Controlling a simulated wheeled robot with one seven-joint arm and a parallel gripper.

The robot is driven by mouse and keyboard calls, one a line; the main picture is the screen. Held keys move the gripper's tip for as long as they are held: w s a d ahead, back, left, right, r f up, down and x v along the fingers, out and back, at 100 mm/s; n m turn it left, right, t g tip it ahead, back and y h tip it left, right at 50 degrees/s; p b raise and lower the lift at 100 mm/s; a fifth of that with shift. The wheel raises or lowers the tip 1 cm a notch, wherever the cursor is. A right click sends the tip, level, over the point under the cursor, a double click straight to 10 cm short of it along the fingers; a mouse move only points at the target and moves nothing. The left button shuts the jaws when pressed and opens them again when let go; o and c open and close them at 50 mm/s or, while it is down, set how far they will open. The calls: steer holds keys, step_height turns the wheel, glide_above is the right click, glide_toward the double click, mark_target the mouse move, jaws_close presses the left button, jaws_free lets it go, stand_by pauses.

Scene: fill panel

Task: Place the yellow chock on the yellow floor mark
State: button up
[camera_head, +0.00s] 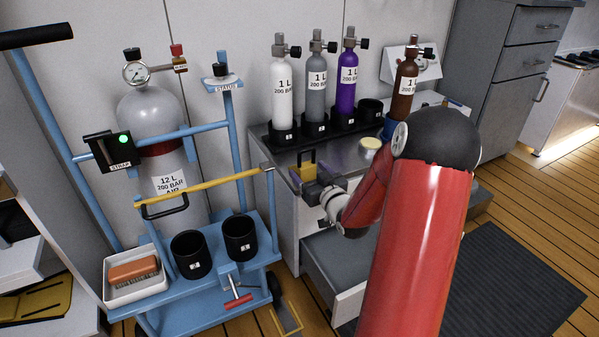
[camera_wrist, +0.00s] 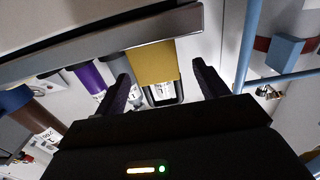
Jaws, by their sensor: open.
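The yellow chock (camera_head: 308,171) shows at the front left edge of the grey counter, partly hidden by my gripper. In the wrist view the chock (camera_wrist: 152,62) appears as a flat yellow block ahead of and between my fingers, with a gap on each side. My gripper (camera_head: 306,180) is open, and its two dark fingers (camera_wrist: 163,85) also show in the wrist view. I cannot tell how deep the chock sits between them. The yellow floor mark (camera_head: 289,318) is an outline on the wooden floor at the bottom, right of the blue cart, and is partly cut off.
The blue cart (camera_head: 205,290) with a yellow bar (camera_head: 205,186) stands left of my gripper. White, grey, purple and brown cylinders (camera_head: 316,90) stand behind it. An open drawer (camera_head: 335,262) juts out below the counter (camera_head: 345,158), close to the floor mark.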

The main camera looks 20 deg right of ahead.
steer(key=w, duration=0.6)
steer(key=shift+w+r, duration=0.1)
steer(key=shift+r, duration=0.1)
steer(key=shift+c, duration=0.4)
steer(key=c, duration=1.2)
steer(key=shift+c, duration=0.2)
steer(key=shift+r, duration=0.15)
